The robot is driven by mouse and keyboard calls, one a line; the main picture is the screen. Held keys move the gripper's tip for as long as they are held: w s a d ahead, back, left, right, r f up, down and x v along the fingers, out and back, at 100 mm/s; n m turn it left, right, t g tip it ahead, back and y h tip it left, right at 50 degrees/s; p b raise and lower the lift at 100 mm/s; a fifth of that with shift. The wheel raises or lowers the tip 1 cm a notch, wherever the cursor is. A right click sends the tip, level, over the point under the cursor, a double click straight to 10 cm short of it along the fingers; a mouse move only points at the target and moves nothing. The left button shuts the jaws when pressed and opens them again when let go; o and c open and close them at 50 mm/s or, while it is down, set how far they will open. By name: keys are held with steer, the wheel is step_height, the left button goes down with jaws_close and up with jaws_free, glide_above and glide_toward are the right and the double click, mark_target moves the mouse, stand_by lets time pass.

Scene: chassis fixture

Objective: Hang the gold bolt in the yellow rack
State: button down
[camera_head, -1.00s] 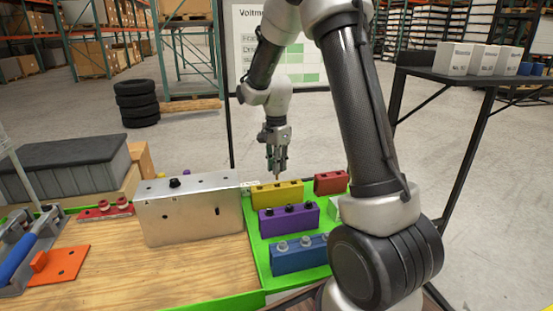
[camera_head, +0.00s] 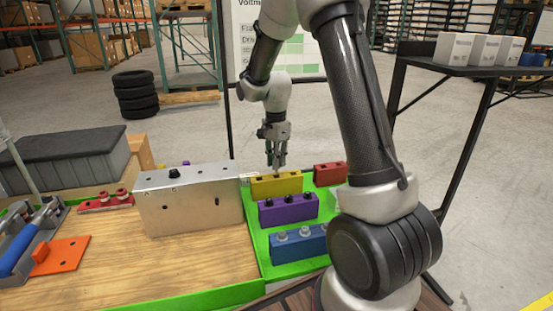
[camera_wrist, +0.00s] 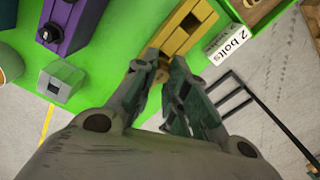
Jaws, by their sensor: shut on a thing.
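The yellow rack (camera_head: 276,187) stands on the green tray behind the purple rack, with dark sockets in its top. It also shows at the top of the wrist view (camera_wrist: 190,27). My gripper (camera_head: 276,166) points down just above the yellow rack. In the wrist view my gripper (camera_wrist: 162,66) has its fingertips together at the near end of the rack. A small brownish-gold piece, the gold bolt (camera_wrist: 163,62), shows between the fingertips and is mostly hidden. I cannot tell whether the bolt touches a socket.
The purple rack (camera_head: 288,208) with dark bolts and the blue rack (camera_head: 298,244) with grey bolts stand nearer. A red rack (camera_head: 329,173) is behind to the right. A metal box (camera_head: 190,207) stands left. A "2 bolts" label (camera_wrist: 229,40) lies beside the yellow rack.

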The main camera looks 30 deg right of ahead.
steer(key=shift+f, duration=1.7)
steer(key=c, duration=1.4)
jaws_free()
steer(key=shift+o, duration=0.2)
step_height(320, 180, up, 9)
steer(key=shift+r, duration=0.1)
